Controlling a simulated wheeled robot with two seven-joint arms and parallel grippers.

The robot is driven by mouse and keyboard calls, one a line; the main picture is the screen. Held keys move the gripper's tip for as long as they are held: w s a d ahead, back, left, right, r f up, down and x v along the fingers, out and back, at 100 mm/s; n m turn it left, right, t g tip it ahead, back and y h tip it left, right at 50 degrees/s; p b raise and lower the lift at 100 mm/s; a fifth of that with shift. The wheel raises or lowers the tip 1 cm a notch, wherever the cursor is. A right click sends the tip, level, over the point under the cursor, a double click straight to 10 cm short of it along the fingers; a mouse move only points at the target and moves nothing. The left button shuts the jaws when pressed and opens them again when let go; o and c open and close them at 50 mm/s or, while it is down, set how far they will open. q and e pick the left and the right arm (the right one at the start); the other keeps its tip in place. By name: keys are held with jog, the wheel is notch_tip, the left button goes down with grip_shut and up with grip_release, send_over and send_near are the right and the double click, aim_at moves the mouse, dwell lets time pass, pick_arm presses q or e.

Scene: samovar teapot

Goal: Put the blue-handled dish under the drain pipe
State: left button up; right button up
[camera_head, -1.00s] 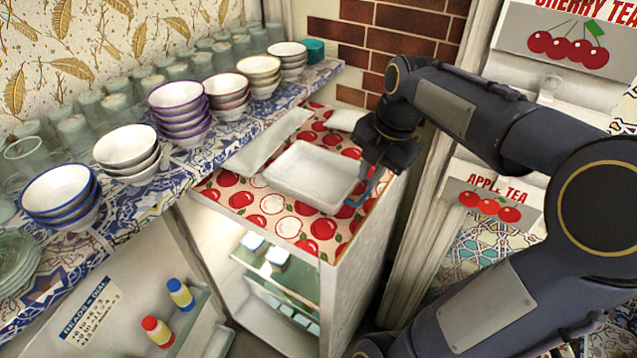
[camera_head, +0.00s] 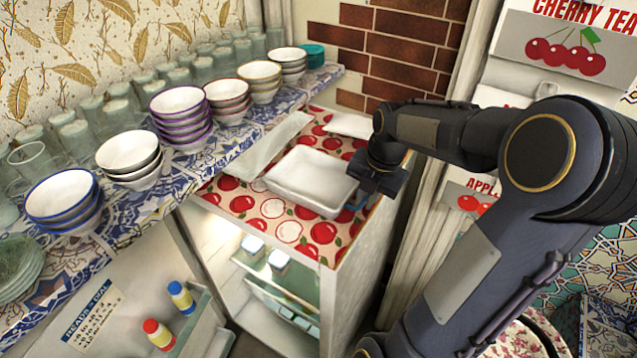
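The white rectangular dish (camera_head: 308,178) lies on the cherry-patterned top of the low cabinet. Its right edge is at my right gripper (camera_head: 366,188), which comes in from the right and points down at the handle side. The dark hand covers most of the handle, and its fingers are too hidden to show whether they are open or shut. I cannot tell whether they touch the handle. The drain pipe is not recognisable in this view. My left gripper is not in view.
A patterned shelf (camera_head: 190,170) on the left holds stacked bowls (camera_head: 180,118) and several glasses. A pale flat tray (camera_head: 262,148) lies left of the dish. A brick wall (camera_head: 400,50) stands behind. The cabinet top (camera_head: 275,225) is clear in front of the dish.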

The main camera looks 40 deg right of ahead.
grip_shut()
jog(key=shift+r, duration=0.2)
jog(key=shift+r, duration=0.25)
notch_tip(320, 180, up, 2)
jog(key=shift+r, duration=0.1)
jog(key=s+a+r+b, duration=0.2)
jog(key=s+a+r, duration=0.7)
jog(key=a+r, duration=0.1)
jog(key=shift+s+a+b, duration=0.15)
jog(key=shift+a+b, duration=0.1)
jog(key=shift+b, duration=0.05)
jog(key=shift+a, duration=0.1)
